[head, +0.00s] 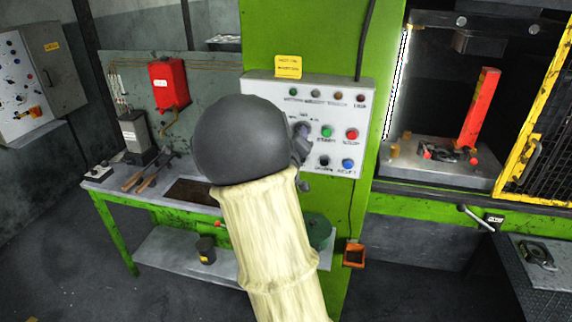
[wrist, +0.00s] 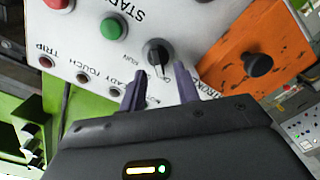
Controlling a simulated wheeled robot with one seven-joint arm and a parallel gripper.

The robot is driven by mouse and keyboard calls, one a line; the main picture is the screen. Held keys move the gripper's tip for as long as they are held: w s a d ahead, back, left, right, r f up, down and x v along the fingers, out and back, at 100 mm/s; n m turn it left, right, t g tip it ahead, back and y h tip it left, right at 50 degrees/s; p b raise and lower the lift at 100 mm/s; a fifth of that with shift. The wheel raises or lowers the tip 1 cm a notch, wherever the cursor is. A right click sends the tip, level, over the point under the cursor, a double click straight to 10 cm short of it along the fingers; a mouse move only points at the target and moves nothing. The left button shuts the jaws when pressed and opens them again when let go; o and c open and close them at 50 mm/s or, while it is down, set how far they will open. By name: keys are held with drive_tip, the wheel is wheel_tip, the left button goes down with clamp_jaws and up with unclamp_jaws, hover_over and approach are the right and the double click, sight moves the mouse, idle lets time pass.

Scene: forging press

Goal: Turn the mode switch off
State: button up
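The mode switch (wrist: 157,53) is a black rotary knob with a white pointer line on the pale control panel (wrist: 190,25). In the wrist view, my gripper (wrist: 159,78) is open, with its two dark purple fingers apart. The fingertips reach toward the knob's two sides, and the knob shows in line with the gap between them. I cannot tell whether they touch it. In the head view, the control panel (head: 257,92) hangs on the green press column, and my gripper (head: 302,132) is at its middle left. My wrist and arm hide the panel's lower left.
A green button (wrist: 114,28), a red button (wrist: 57,3) and several small lamps lie near the switch. An orange plate with a black knob (wrist: 258,65) is to the right in the wrist view. A workbench (head: 150,196) stands at left; the yellow-framed guard (head: 545,120) is at right.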

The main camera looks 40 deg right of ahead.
drive_tip(key=b+v, duration=0.2)
drive_tip(key=v, duration=1.2)
drive_tip(key=shift+s+a, duration=0.2)
drive_tip(key=shift+a, duration=0.15)
drive_tip(key=w+a+f+n+g+y, duration=0.1)
drive_tip(key=w+a+f+n+y, duration=0.15)
drive_tip(key=a+f+y, duration=0.95)
drive_tip(key=s+a+f+m+g+y, duration=0.1)
drive_tip(key=s+a+f+g, duration=0.6)
drive_tip(key=s, duration=0.4)
drive_tip(key=shift+s+a+f+m+g+y, duration=0.3)
drive_tip(key=shift+a+f+m+g, duration=0.1)
drive_tip(key=shift+f+g, duration=0.2)
